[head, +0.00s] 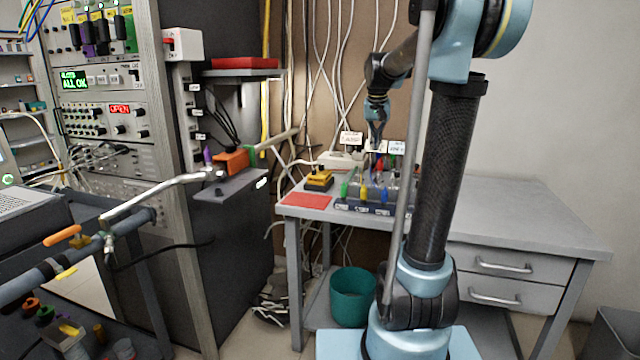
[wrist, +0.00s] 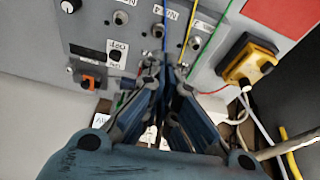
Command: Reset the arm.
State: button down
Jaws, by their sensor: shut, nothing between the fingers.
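My arm rises in the right half of the head view, and its forearm reaches back to the left. My gripper (head: 376,143) points down over the back of the grey table, above a grey box (head: 375,208) with coloured plugs. In the wrist view my gripper (wrist: 166,66) has its dark blue fingers together, with nothing seen held between them. The box's panel (wrist: 100,40) with round sockets, labels and an orange switch lies beyond the fingertips. Thin blue, yellow and green lines run near the fingertips. I cannot tell whether the fingers touch them.
A yellow device (head: 319,181) and a red mat (head: 307,200) lie left of the box. The table's right side (head: 530,215) is clear. An instrument rack (head: 150,150) stands left, with a shelf (head: 230,187) jutting out. A teal bin (head: 351,296) stands below the table.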

jog(key=s+f+n, duration=0.1)
jog(key=s+f, duration=0.7)
jog(key=s, duration=0.4)
jog(key=s+f+n, duration=0.1)
jog(key=s+f, duration=0.7)
jog(key=s, duration=0.5)
jog(key=s+f+g+y, duration=0.1)
jog(key=s+f, duration=0.6)
jog(key=s, duration=0.5)
jog(key=shift+s+a+f+n, duration=0.2)
jog(key=shift+a+f+n, duration=0.05)
jog(key=shift+f+n, duration=0.15)
jog(key=shift+w+f, duration=0.2)
jog(key=shift+w, duration=0.25)
